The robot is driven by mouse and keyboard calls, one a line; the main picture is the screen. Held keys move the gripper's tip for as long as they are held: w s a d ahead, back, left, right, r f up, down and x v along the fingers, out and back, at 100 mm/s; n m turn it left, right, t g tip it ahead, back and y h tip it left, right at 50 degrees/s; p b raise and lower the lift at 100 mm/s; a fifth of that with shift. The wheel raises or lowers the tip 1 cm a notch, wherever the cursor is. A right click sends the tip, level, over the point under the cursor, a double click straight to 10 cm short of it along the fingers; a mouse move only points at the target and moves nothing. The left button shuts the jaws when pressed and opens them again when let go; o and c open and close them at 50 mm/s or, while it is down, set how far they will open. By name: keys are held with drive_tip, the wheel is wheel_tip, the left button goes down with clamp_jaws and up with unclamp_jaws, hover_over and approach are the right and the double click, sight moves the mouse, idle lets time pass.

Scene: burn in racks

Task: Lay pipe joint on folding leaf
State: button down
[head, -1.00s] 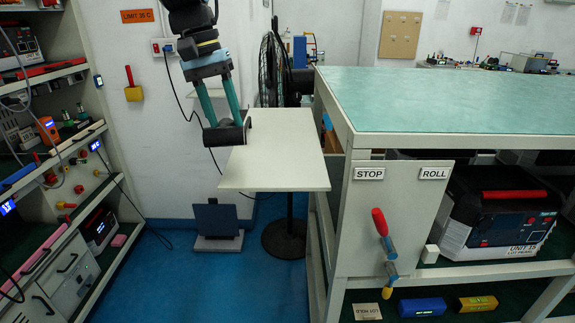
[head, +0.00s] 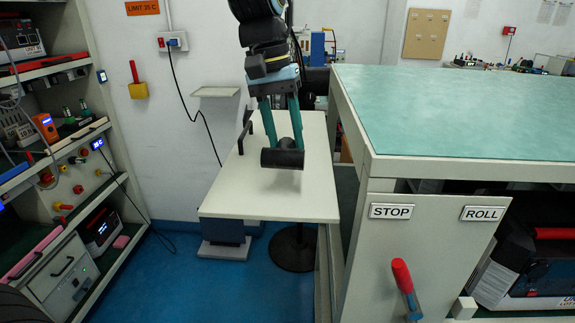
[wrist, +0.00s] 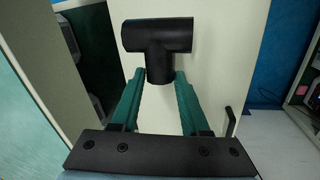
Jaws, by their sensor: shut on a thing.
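The black T-shaped pipe joint (head: 282,158) is in my gripper (head: 283,128), over the pale folding leaf (head: 240,200). In the wrist view the pipe joint (wrist: 157,37) has its stem between the tips of my gripper's two green fingers (wrist: 160,82), with its crossbar beyond them. The gripper is shut on the stem. The leaf (wrist: 213,60) lies behind the joint in that view. In the head view the joint is low over the middle of the leaf; I cannot tell whether it touches the surface.
A green-topped bench (head: 450,110) with STOP and ROLL signs stands close on the right. A black handle (head: 245,130) is at the leaf's left edge. Shelving (head: 60,140) with instruments stands at the left. Blue floor (head: 190,275) is clear in front.

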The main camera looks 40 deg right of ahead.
sight(285, 181)
drive_tip(key=shift+f+p, duration=0.55)
drive_tip(key=shift+f, duration=2.3)
drive_tip(key=shift+f, duration=0.15)
drive_tip(key=shift+c, duration=1.9)
unclamp_jaws()
wheel_tip(285, 181, up, 12)
drive_tip(key=w+a+b, duration=0.2)
drive_tip(key=w+a+f+n+t, duration=0.1)
drive_tip(key=w+a+f+n, duration=0.1)
drive_tip(key=w+a+f, duration=0.45)
drive_tip(key=w+a+f+n+t, duration=0.1)
drive_tip(key=w+a+f+n, duration=0.25)
drive_tip(key=a, duration=0.55)
drive_tip(key=a+f+n, duration=0.1)
drive_tip(key=a+f, duration=0.1)
drive_tip(key=a, duration=0.4)
drive_tip(key=a+f+n+t, duration=0.1)
drive_tip(key=a+f, duration=0.2)
drive_tip(key=a, duration=0.3)
drive_tip(key=s+a+f+n+y, duration=0.1)
drive_tip(key=a+f, duration=0.2)
drive_tip(key=a, duration=0.4)
drive_tip(key=shift+f, duration=0.25)
